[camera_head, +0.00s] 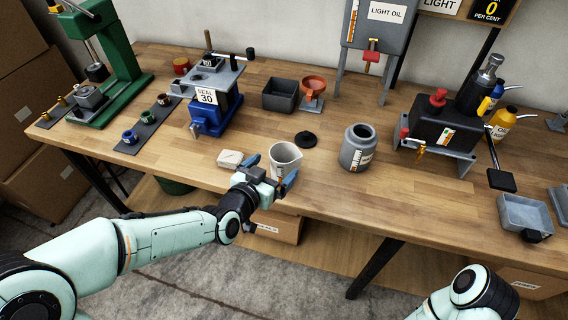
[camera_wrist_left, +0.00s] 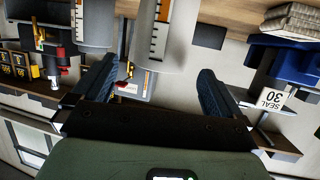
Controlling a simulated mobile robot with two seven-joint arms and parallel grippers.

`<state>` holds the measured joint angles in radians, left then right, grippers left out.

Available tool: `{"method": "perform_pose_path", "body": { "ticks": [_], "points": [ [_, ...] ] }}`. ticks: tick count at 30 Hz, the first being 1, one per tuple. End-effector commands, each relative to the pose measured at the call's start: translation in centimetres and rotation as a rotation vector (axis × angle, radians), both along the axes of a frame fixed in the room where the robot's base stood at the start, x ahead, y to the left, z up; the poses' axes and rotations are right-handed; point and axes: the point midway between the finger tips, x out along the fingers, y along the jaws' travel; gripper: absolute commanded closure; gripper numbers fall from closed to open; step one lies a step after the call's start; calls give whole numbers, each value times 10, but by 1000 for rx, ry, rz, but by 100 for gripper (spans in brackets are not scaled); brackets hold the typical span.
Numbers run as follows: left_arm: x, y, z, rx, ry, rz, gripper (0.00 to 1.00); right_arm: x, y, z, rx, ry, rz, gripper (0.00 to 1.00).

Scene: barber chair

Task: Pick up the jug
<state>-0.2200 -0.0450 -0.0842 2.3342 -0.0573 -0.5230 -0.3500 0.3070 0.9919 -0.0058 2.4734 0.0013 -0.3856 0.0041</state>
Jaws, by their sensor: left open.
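The jug (camera_head: 285,158) is a pale grey, open-topped measuring cup with a pouring lip. It stands upright near the front edge of the wooden workbench (camera_head: 440,207). My left gripper (camera_head: 271,170) is open at the jug's front side, its two blue-black fingers spread. In the left wrist view, which is upside down, the jug (camera_wrist_left: 166,38) with its marked scale shows beyond and between the spread fingers (camera_wrist_left: 155,88). I see no finger clearly touching it. My right arm is at the lower right of the head view; its gripper is out of sight.
A grey jar (camera_head: 356,150) stands right of the jug, with a black lid (camera_head: 305,140) behind. The blue SEAL 30 press (camera_head: 212,115) stands farther left. A grey bin (camera_head: 280,95) and orange funnel (camera_head: 314,86) are behind.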

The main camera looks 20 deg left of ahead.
Motion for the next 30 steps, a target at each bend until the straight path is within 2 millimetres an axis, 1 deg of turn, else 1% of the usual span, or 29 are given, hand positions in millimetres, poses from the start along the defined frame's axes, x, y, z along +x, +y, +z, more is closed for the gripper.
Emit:
{"method": "perform_pose_path", "body": {
  "ticks": [1, 3, 8, 15, 18, 21, 27, 29, 30],
  "points": [
    [7, -2, -2, 0, 1, -1, 0, 0, 0, 1, 0, 0, 0, 1],
    [12, -3, -3, -1, -1, 0, 0, 0, 0, 1, 0, 0, 0, 1],
    [20, -4, -5, -1, -1, 0, 0, 1, 0, 2, 0, -1, 0, 1],
    [53, -10, -12, -1, 1, 0, 0, 3, 0, 9, 0, -4, 0, 1],
    [62, -12, -16, -1, 0, 0, 0, 3, 0, 10, 0, -4, 0, 1],
    [66, -13, -17, -1, 0, 1, 0, 4, 0, 11, 0, -4, 0, 1],
    [66, -13, -17, -2, 0, 2, 0, 3, 0, 10, 0, -4, 0, 1],
    [66, -13, -17, -2, 0, 2, 20, 3, 0, 10, 0, -4, 0, 1],
    [66, -13, -17, -2, 0, 2, 33, 3, 0, 10, 0, -4, 0, 1]
  ]
}}
